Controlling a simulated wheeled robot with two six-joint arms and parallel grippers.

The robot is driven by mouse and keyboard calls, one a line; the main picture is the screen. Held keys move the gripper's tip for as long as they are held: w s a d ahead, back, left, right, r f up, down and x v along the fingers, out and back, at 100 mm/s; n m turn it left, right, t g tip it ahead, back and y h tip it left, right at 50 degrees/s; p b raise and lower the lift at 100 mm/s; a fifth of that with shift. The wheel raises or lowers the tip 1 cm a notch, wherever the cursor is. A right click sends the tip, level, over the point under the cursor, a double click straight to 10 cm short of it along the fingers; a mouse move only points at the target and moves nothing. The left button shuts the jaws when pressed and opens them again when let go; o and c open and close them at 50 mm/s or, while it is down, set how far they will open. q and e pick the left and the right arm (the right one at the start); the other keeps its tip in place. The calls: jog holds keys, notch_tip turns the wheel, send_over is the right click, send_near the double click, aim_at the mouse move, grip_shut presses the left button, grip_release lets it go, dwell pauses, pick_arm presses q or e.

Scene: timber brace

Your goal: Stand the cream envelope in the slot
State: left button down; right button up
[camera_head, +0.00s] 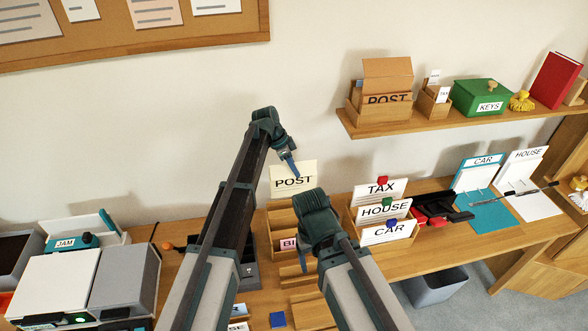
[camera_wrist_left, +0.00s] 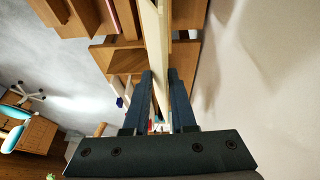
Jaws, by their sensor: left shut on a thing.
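The cream envelope (camera_head: 293,183), marked POST, is upright above the wooden slotted rack (camera_head: 281,217). My left gripper (camera_head: 291,168) is shut on its upper edge. In the left wrist view the envelope (camera_wrist_left: 156,40) shows nearly edge-on between the two fingers of my left gripper (camera_wrist_left: 160,88), with the wooden rack (camera_wrist_left: 100,55) beyond. A pink envelope (camera_head: 288,243) with a partly hidden label stands lower in the rack. Whether the cream envelope's lower edge is inside a slot is not clear. My right gripper (camera_head: 304,260) is before the rack, its fingers mostly hidden by its wrist.
A wooden holder with TAX, HOUSE and CAR cards (camera_head: 386,212) stands just right of the rack. A shelf (camera_head: 450,118) above carries a POST box (camera_head: 386,85) and a green KEYS box (camera_head: 480,97).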

aim_at(294, 188)
pick_arm(q)
jog(key=shift+w, duration=0.1)
jog(key=shift+f+b, duration=2.4)
jog(key=shift+f, duration=0.1)
jog(key=shift+f+b, duration=2.8)
jog(key=shift+b, duration=0.1)
jog(key=shift+c, duration=0.9)
grip_release()
jog(key=shift+r, duration=0.15)
